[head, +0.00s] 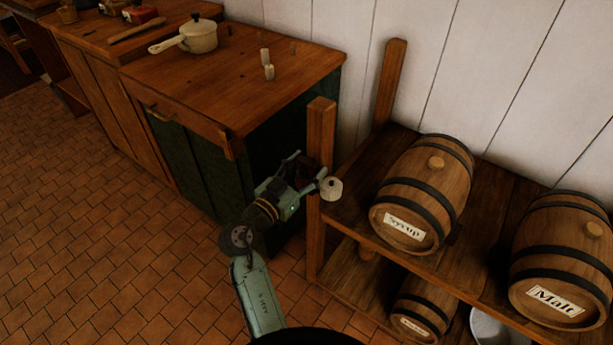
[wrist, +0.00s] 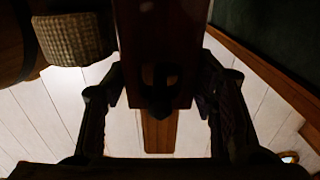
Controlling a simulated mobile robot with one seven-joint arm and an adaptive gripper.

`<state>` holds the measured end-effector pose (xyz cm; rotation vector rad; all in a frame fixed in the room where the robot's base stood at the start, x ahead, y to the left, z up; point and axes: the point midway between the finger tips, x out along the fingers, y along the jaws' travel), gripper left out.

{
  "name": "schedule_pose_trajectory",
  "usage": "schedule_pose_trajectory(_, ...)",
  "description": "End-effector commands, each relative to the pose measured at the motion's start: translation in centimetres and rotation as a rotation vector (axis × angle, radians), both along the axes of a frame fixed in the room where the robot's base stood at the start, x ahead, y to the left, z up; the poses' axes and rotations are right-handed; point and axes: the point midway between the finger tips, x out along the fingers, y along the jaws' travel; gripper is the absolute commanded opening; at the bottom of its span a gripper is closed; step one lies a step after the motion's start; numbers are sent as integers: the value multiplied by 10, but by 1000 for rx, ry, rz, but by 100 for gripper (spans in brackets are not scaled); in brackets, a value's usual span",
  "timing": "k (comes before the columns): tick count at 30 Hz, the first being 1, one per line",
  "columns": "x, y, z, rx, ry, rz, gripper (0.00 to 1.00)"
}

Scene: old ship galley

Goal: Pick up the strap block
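My gripper (head: 312,172) is beside the front post of the barrel shelf, and its fingers are spread apart. In the wrist view the fingers of my gripper (wrist: 158,95) stand left and right of the post's dark end. A small dark shape with lighter gaps, perhaps the strap block (wrist: 158,92), shows against that end, between the fingers. It is too dark to make out clearly, and I see no finger clearly touching it. In the head view my gripper and the post hide most of that spot.
The shelf post (head: 321,140) stands close to my gripper. A pale ribbed spool (head: 331,189) is just right of it, also in the wrist view (wrist: 75,38). Barrels (head: 425,190) fill the shelf. A cabinet (head: 225,85) stands behind left. The tiled floor (head: 100,220) is clear.

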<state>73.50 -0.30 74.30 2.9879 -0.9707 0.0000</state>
Motion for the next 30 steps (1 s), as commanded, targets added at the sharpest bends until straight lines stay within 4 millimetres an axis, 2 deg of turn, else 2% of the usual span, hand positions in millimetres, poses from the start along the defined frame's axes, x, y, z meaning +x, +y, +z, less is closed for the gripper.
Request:
schedule_pose_trajectory(2,0,0,0,0,0,0,45)
schedule_pose_trajectory(15,0,0,0,-1,-1,0,17)
schedule_pose_trajectory(23,0,0,2,0,-1,0,17)
schedule_pose_trajectory(30,-4,4,14,0,-1,2,17)
